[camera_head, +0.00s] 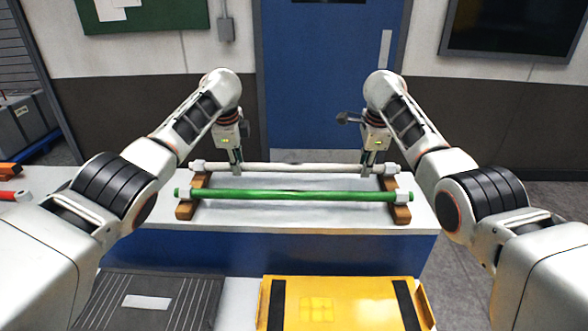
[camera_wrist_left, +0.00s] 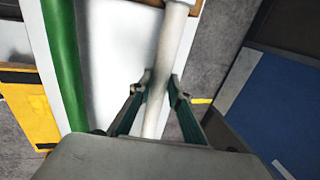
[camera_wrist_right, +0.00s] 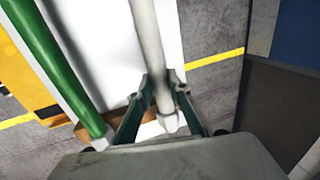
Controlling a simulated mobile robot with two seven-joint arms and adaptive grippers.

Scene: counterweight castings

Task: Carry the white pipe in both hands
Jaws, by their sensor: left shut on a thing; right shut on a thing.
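The white pipe (camera_head: 300,168) lies level across the far side of the white table, with its ends at two wooden blocks. My left gripper (camera_head: 237,168) is shut on the pipe near its left end. The left wrist view shows the pipe (camera_wrist_left: 168,70) between the fingers (camera_wrist_left: 157,90). My right gripper (camera_head: 367,168) is shut on the pipe near its right end. In the right wrist view the pipe (camera_wrist_right: 148,45) passes between the fingers (camera_wrist_right: 160,92). I cannot tell whether the pipe touches the blocks or is just above them.
A green pipe (camera_head: 290,195) lies parallel and nearer, on the left wooden block (camera_head: 186,210) and right wooden block (camera_head: 401,214). A yellow case (camera_head: 345,300) and a dark ribbed mat (camera_head: 105,300) are in front. A blue door (camera_head: 325,80) stands behind the table.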

